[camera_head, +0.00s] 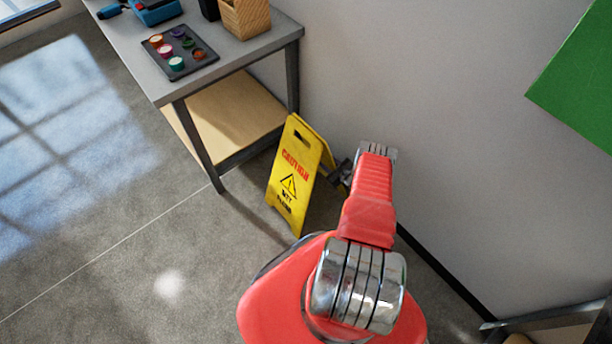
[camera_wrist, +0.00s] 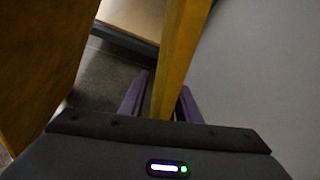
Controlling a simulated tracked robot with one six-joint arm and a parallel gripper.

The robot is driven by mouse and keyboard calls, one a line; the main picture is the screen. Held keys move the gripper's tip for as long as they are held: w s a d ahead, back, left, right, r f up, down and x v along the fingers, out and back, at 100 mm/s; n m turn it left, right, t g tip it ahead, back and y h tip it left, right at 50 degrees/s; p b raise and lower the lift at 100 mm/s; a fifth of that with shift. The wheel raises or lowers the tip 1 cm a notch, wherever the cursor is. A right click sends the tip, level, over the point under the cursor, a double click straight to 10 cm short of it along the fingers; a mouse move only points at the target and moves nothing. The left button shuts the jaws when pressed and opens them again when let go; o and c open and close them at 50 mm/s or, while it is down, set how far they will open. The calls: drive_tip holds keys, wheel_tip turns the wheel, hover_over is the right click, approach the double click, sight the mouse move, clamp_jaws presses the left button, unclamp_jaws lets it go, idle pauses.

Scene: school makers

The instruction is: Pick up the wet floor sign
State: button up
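The yellow wet floor sign (camera_head: 292,178) stands upright and folded out on the floor, beside the table's legs. Its front panel reads CAUTION. My gripper (camera_head: 339,174) is at the sign's right side, partly hidden behind my red arm. In the wrist view, the sign's yellow rear panel (camera_wrist: 180,50) runs edge-on between the two purple fingers of my gripper (camera_wrist: 164,82). The fingers stand apart on either side of it, with a gap showing at the left finger. The other panel fills the left of the wrist view.
A grey table (camera_head: 225,57) with a wooden lower shelf stands behind the sign. On it are a tray of paint pots (camera_head: 180,52) and a wooden box (camera_head: 245,17). A wall rises close on the right. Open floor lies to the left.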

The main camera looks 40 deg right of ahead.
idle(0.4)
clamp_jaws()
idle(1.2)
drive_tip(key=shift+r, duration=0.1)
